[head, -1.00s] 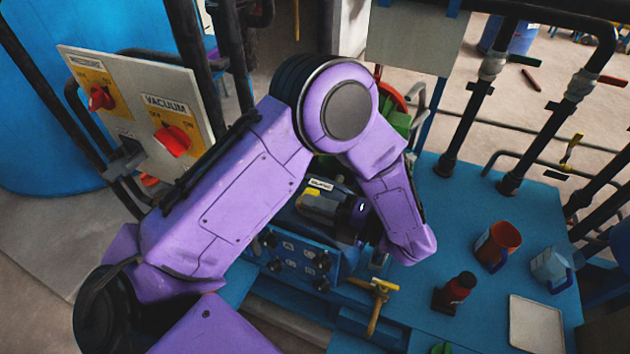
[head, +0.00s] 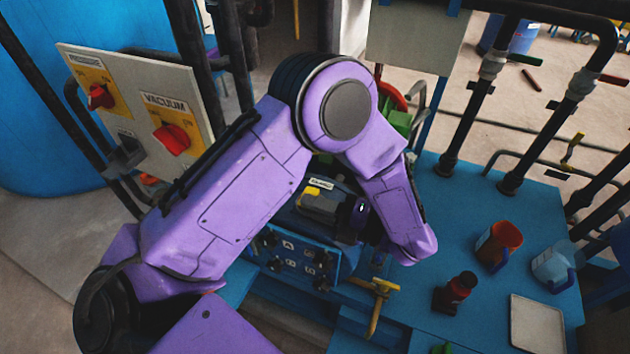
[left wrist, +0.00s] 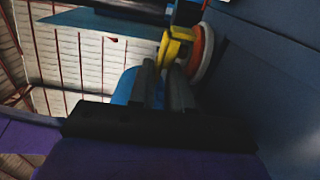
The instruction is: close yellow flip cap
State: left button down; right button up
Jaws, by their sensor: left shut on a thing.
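The yellow flip cap (left wrist: 176,47) shows in the left wrist view at the fingertips, in front of a round part with an orange-red and white rim (left wrist: 203,53). A small patch of its yellow (head: 313,191) also shows in the head view, among dark parts behind the blue valve panel. My left gripper (left wrist: 166,72) is shut on the flip cap. In the head view the left gripper (head: 322,206) is low and partly dark, and its fingertips are hard to make out. How far the cap is tilted cannot be told. My right gripper is not in view.
A blue panel with black knobs (head: 298,262) and a yellow-handled valve (head: 376,300) stand close in front. Black pipes rise behind.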

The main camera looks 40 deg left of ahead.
pick_arm(q)
jog(key=shift+w, duration=0.1)
jog(key=c, duration=1.2)
grip_release()
jog(key=shift+c, duration=0.2)
